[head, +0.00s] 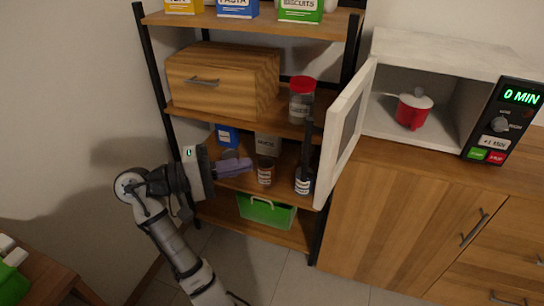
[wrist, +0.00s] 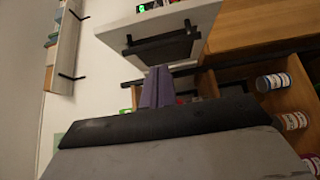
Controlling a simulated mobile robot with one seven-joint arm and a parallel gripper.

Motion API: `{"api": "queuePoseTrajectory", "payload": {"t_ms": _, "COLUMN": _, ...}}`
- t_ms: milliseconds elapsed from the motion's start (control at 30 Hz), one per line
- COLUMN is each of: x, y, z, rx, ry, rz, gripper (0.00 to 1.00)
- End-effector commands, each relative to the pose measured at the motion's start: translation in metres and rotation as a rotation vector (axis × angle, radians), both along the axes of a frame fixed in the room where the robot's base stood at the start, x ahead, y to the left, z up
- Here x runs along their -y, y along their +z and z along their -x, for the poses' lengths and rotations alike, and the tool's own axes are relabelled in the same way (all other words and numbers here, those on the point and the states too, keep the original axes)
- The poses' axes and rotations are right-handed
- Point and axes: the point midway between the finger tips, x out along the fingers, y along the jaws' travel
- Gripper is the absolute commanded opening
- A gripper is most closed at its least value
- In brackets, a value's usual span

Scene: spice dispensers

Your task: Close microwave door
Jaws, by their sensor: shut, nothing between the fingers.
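The white microwave (head: 440,62) stands on the wooden cabinet at the right of the head view. Its white-framed door (head: 345,132) is open, swung out toward the shelf on the left. A red pot with a lid (head: 413,108) sits inside. My gripper (head: 235,167) is shut and empty, left of the door and apart from it, in front of the lower shelf. In the wrist view, the purple fingers (wrist: 157,88) are together, and a white panel with a dark handle (wrist: 160,48) shows beyond them, probably the door.
A shelf rack holds a wooden box (head: 222,80), a red-lidded jar (head: 301,99), several small jars and a green bin (head: 266,211). The rack's dark posts stand close to the door. The floor (head: 320,288) before the cabinet is clear.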

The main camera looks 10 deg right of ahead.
Motion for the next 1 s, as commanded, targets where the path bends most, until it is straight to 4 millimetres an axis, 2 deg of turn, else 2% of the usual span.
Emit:
{"api": "queuePoseTrajectory", "payload": {"t_ms": 167, "x": 0.014, "y": 0.000, "z": 0.003, "rx": -0.015, "ry": -0.017, "rz": 0.004, "gripper": 0.00}}
{"api": "queuePoseTrajectory", "payload": {"t_ms": 600, "x": 0.104, "y": 0.001, "z": 0.001, "rx": -0.012, "ry": -0.016, "rz": 0.003, "gripper": 0.00}}
{"api": "queuePoseTrajectory", "payload": {"t_ms": 800, "x": 0.122, "y": 0.001, "z": 0.022, "rx": -0.011, "ry": -0.011, "rz": 0.003, "gripper": 0.00}}
{"api": "queuePoseTrajectory", "payload": {"t_ms": 1000, "x": 0.128, "y": 0.000, "z": 0.028, "rx": -0.010, "ry": -0.010, "rz": 0.004, "gripper": 0.00}}
